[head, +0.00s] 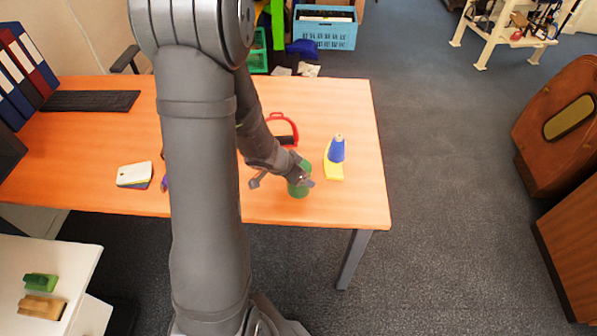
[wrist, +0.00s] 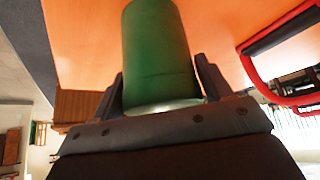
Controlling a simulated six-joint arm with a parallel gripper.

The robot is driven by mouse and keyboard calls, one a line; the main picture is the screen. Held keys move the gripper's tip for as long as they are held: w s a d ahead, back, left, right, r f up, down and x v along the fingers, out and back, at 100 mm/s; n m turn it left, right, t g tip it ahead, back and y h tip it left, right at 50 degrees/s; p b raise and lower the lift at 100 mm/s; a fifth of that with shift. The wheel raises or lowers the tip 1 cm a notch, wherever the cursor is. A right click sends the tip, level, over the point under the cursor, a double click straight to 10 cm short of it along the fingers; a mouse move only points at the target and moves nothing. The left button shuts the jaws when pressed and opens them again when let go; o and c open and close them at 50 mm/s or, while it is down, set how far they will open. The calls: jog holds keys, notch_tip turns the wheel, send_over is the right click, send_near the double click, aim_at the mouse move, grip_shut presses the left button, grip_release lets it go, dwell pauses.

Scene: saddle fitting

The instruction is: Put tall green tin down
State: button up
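The tall green tin (wrist: 160,50) stands out between the two fingers of my gripper (wrist: 160,75) in the wrist view. A pale metal rim shows at its end near the palm. The fingers lie close along both sides of the tin, and my gripper looks shut on it. In the head view my gripper (head: 297,175) is over the front right part of the orange table, and part of the green tin (head: 299,190) shows below it. My gripper hides the rest. Whether the tin touches the table is unclear.
A blue cone-like object (head: 337,150) and a yellow piece (head: 334,173) are just right of my gripper. A red stirrup-like loop (head: 283,127) lies behind it. A pale stack (head: 134,174) and a keyboard (head: 91,101) are at left. The table's front right corner (head: 372,212) is bare.

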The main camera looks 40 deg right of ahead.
jog(key=shift+o, duration=1.3)
jog(key=shift+r, duration=0.1)
jog(key=shift+a+r, duration=0.1)
jog(key=shift+r, duration=0.15)
jog(key=v, duration=1.1)
jog(key=shift+a+r, duration=0.15)
jog(key=shift+r, duration=0.15)
jog(key=shift+f, duration=0.15)
jog(key=x, duration=1.2)
jog(key=shift+f, duration=0.15)
jog(key=shift+r, duration=0.2)
